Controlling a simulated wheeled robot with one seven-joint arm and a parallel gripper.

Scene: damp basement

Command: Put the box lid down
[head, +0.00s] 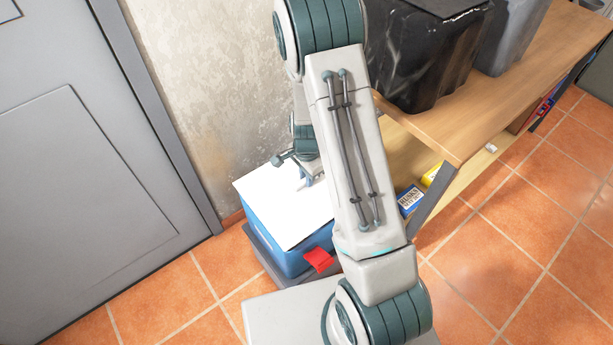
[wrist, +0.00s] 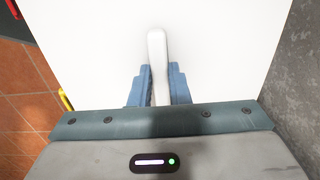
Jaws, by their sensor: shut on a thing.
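The white box lid (head: 280,212) lies over the blue box (head: 277,254) in the head view, close on its top; I cannot tell whether it rests fully on the rim. In the wrist view the lid (wrist: 80,50) fills most of the picture, with a white upright handle (wrist: 157,65) in its middle. My gripper (wrist: 157,85) is shut on this handle, one blue finger on each side. In the head view my gripper (head: 306,181) is partly hidden behind my arm, at the lid's right part. The right side of the box is hidden by my arm.
A red tag (head: 319,260) sticks out at the box's front. A grey door (head: 90,150) and a stained wall (head: 205,75) are behind. Tiled floor is clear at right.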

